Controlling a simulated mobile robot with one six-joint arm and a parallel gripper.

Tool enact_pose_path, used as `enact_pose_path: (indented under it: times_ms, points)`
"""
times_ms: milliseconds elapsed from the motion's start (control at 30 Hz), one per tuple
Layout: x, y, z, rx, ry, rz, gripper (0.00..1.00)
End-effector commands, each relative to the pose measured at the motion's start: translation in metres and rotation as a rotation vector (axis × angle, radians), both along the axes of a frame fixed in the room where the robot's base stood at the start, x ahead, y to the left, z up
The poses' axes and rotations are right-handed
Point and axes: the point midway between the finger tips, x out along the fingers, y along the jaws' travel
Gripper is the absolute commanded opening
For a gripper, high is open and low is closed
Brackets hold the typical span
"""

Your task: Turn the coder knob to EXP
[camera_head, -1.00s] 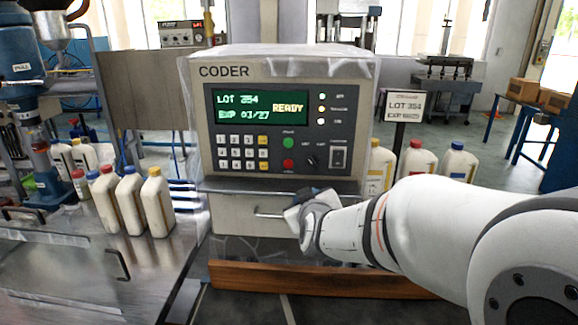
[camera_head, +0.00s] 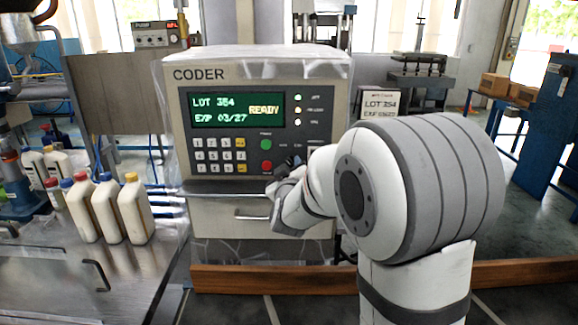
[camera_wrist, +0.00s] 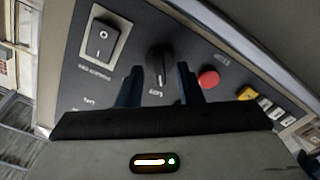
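The coder (camera_head: 235,215) stands ahead of me, and its green screen (camera_head: 235,110) reads LOT 354, EXP 03/27 and READY. In the wrist view the black coder knob (camera_wrist: 158,66) sits on the grey panel, with small lettering beside it too blurred to read. My gripper (camera_wrist: 161,82) is open, its two dark fingers on either side of the knob with gaps showing. I cannot tell whether the fingertips reach past the knob's face. In the head view my gripper (camera_head: 280,183) is at the panel's lower right, and my arm hides the knob there.
The red button (camera_wrist: 208,79) is close beside one finger. A black rocker switch (camera_wrist: 102,39) is on the other side. A LOT 354 sign (camera_head: 381,102) stands right of the coder. Several white bottles (camera_head: 104,209) stand on the steel table at left.

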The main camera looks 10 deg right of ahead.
Motion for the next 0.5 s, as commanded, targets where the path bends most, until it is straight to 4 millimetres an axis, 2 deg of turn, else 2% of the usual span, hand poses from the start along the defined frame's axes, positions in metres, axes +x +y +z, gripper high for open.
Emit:
enact_pose_path:
  times_ms: [333, 500]
  points:
    - [0.0049, -0.0005, -0.0002, 0.000, 0.000, 0.001, 0.33]
    - [0.0047, -0.0003, -0.0002, 0.000, 0.000, 0.001, 0.19]
